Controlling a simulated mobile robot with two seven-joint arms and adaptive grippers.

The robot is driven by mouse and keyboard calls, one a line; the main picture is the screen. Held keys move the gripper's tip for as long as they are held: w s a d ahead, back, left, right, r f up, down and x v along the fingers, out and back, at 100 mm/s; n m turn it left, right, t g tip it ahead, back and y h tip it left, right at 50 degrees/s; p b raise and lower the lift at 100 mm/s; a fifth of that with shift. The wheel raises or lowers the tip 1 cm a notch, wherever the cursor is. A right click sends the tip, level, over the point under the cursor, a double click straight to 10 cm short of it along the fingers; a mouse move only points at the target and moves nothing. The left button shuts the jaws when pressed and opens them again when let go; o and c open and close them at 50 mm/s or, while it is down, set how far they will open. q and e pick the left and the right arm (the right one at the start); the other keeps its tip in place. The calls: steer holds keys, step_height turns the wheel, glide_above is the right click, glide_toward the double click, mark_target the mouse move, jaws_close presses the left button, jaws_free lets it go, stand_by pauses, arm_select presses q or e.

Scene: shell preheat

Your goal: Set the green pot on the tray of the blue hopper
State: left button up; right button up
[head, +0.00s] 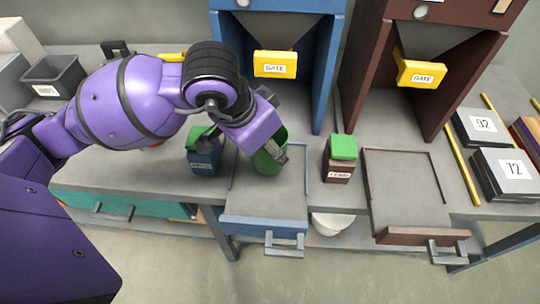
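My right gripper is out of view.
A blue box with a green top (204,163) stands left of the tray. A brown box with a green top (339,170) stands to its right. The brown hopper's tray (405,190) lies further right. Dark blocks marked 92 (482,127) and 72 (503,177) sit at far right.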

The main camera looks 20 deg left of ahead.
arm_select(q)
steer(key=shift+w+f, duration=0.15)
steer(key=shift+f, duration=0.8)
steer(key=shift+w+f, duration=0.1)
steer(key=shift+f, duration=0.85)
steer(key=shift+f+b, duration=0.2)
steer(key=shift+b, duration=0.1)
steer(key=o, duration=1.2)
steer(key=p+v, duration=0.1)
steer(key=v, duration=1.1)
steer(key=shift+r, duration=0.2)
